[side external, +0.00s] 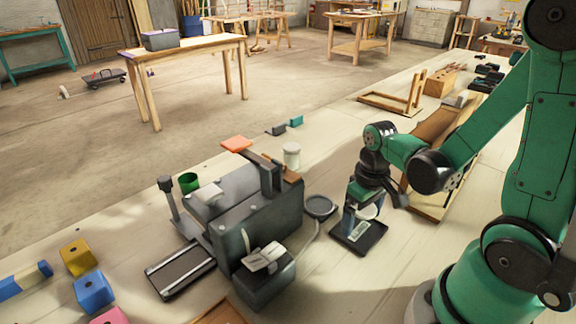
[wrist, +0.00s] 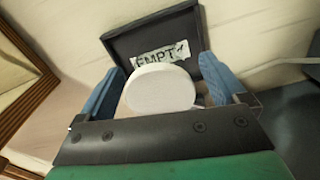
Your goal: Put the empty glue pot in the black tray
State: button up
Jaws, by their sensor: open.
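A white round pot (wrist: 160,90) sits between the two blue fingers of my gripper (wrist: 163,70) in the wrist view. My gripper is open, with a finger on each side of the pot. The black tray (wrist: 124,43) lies beyond and below, with a label reading "EMPT" and a partly hidden last letter. In the side view my gripper (side external: 360,208) points down over the black tray (side external: 378,236), and the white pot (side external: 369,212) shows partly behind a finger. I cannot tell whether the pot's base touches the tray floor; its lower part is hidden.
Another white pot (side external: 291,155) stands behind a large grey machine (side external: 257,218) left of the tray. A small round dark dish (side external: 320,206) is between machine and tray. Bench in front of the tray is clear.

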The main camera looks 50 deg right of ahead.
notch_tip(320, 180, up, 12)
jog(key=shift+a+f, duration=0.1)
jog(key=w+a+n+t, duration=0.1)
jog(key=w+a+t, duration=0.3)
jog(key=a+t, duration=0.3)
jog(key=shift+w+a+n, duration=0.2)
jog(key=shift+w+n, duration=0.15)
jog(key=shift+n, duration=0.05)
